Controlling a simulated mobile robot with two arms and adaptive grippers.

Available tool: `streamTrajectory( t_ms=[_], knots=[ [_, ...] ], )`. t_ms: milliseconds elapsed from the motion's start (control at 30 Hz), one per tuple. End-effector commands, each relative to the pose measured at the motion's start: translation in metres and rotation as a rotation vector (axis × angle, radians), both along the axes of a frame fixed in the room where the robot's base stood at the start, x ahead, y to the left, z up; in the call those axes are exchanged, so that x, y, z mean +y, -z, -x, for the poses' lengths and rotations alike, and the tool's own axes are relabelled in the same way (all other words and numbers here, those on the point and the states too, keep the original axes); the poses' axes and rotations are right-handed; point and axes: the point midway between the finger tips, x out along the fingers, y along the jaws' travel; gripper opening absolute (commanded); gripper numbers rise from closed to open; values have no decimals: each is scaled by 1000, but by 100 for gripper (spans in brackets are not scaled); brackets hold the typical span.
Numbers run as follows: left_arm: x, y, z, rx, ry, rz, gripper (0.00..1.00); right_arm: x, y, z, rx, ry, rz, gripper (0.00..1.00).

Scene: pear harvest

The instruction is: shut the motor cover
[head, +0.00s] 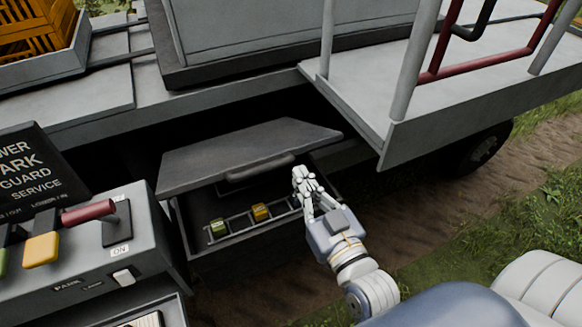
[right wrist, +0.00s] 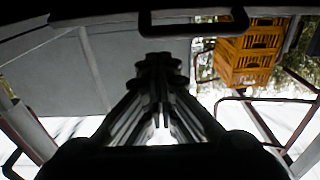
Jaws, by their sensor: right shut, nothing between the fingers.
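The motor cover (head: 225,152) is a dark grey panel with a bar handle (head: 260,168) near its front edge. It stands raised, leaving the compartment (head: 215,246) below it open. My right gripper (head: 303,174) is shut and empty, just right of the handle and in front of the compartment's right part. I cannot tell whether it touches the cover. In the right wrist view, the shut fingers (right wrist: 158,62) point up toward a dark bar handle (right wrist: 193,31) near the top edge. My left gripper is not in view.
Inside the compartment are a green block (head: 218,228) and a yellow block (head: 261,212) on a rail. A control box (head: 95,262) with a red lever (head: 88,212) stands at left. A railed platform (head: 365,105) overhangs at upper right. Dirt and grass lie at right.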

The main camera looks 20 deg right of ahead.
Motion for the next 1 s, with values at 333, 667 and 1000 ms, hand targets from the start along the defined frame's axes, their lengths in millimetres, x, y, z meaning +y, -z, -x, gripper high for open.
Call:
streamTrajectory(
  t_ms=[333,667,1000],
  knots=[
    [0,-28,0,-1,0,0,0,2,-8,-59,-2,0,-2,0],
    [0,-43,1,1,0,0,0,2,19,-65,10,-2,1,0],
    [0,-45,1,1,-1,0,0,2,29,-57,3,0,0,0]
  ],
)
